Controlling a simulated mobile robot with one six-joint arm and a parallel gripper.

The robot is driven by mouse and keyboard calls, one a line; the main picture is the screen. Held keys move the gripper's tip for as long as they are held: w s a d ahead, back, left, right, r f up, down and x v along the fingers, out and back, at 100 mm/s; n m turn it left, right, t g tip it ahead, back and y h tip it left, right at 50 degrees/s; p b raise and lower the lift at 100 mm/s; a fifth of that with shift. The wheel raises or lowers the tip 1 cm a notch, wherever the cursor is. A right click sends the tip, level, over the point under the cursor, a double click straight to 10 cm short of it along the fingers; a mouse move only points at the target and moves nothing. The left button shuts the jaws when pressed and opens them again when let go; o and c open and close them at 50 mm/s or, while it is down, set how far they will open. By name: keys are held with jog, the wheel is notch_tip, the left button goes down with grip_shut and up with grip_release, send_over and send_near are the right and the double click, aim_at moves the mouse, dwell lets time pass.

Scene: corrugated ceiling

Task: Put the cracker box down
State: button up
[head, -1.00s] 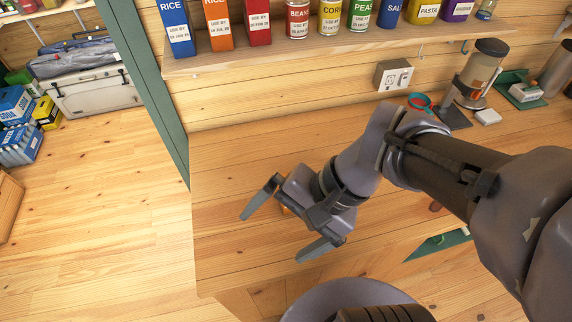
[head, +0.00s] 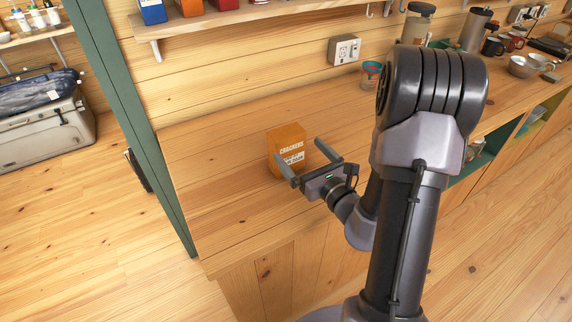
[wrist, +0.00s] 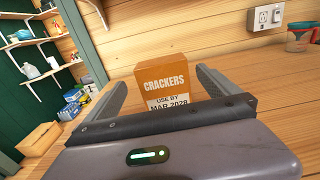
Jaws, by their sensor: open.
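The orange cracker box (head: 286,143) stands upright on the wooden counter (head: 215,215), towards its left end. Its front, with white lettering and a use-by label, faces my gripper. My gripper (head: 304,161) is open, with its fingers pointing at the box from the front right. In the wrist view the box (wrist: 165,78) shows between the two open fingers (wrist: 163,88), with a gap on each side. The lower part of the box is hidden behind the gripper body there.
A shelf (head: 215,20) with boxes runs along the wall above the counter. A wall socket (head: 345,50) and a blue-and-red cup (head: 371,73) are behind. Jars, mugs and bowls stand further right. The counter left of the box is clear.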

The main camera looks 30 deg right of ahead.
aim_at(291, 141)
jog(key=w, duration=0.5)
jog(key=shift+w+a+r, duration=0.15)
jog(key=shift+w+r, duration=0.05)
jog(key=shift+w, duration=0.2)
jog(key=w+b, duration=0.1)
jog(key=w, duration=0.4)
jog(key=shift+w+r, duration=0.1)
jog(key=shift+w, duration=0.1)
jog(key=c, duration=1.9)
